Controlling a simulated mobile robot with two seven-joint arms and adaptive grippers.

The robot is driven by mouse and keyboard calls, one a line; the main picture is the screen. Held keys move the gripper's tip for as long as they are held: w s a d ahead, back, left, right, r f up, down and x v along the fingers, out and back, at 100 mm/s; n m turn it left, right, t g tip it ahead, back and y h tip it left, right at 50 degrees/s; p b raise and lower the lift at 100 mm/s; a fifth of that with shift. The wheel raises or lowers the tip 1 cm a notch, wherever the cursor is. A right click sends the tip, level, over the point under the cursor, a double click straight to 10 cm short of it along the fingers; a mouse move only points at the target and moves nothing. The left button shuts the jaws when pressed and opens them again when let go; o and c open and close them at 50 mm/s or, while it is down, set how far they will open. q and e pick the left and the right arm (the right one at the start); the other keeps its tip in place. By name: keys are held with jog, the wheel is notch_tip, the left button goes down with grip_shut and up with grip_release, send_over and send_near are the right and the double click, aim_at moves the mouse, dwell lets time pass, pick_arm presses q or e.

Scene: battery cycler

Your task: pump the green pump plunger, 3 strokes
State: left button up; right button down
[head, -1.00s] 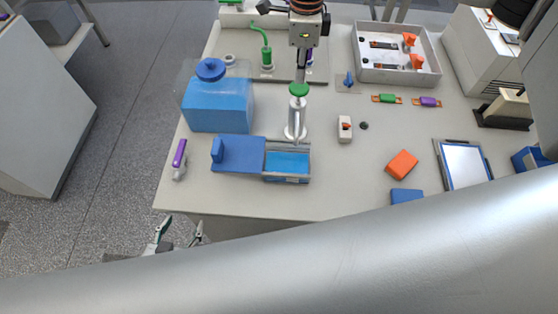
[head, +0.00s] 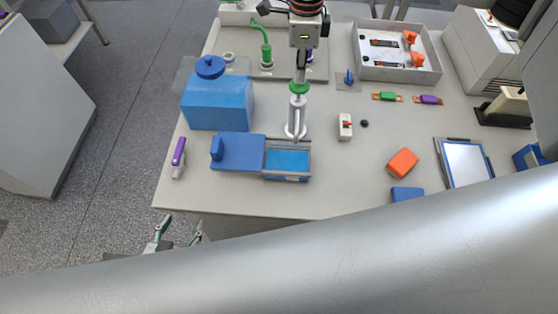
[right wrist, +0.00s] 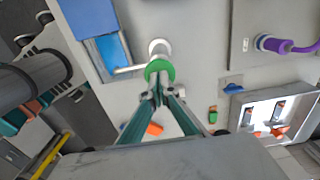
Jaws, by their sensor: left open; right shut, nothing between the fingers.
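The pump is a white upright cylinder with a round green plunger head (head: 299,88) on top, standing mid-table in the head view. The green head also shows in the right wrist view (right wrist: 160,69), with a thin spout below it reaching toward the blue tray. My right gripper (head: 300,80) is shut and empty, pointing down at the green head. Its fingertips overlap the head's edge in the head view; whether they touch cannot be told. My left gripper (head: 183,227) is open and empty, low beyond the table's front edge.
A tray of blue liquid (head: 287,161) with a blue lid (head: 238,153) lies in front of the pump. A blue jug (head: 218,105) stands left. A switch box (head: 345,127) and an orange block (head: 403,163) lie right. A grey bin (head: 398,73) is behind.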

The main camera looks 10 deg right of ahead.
jog(key=shift+f+b, duration=0.95)
jog(key=shift+f, duration=0.95)
jog(key=shift+r, duration=0.1)
jog(key=shift+r+p, duration=0.95)
jog(key=shift+r, duration=0.3)
jog(key=shift+r+p, duration=0.4)
jog(key=shift+r, duration=0.7)
jog(key=shift+r, duration=0.1)
notch_tip(320, 180, up, 6)
jog(key=shift+f, duration=0.1)
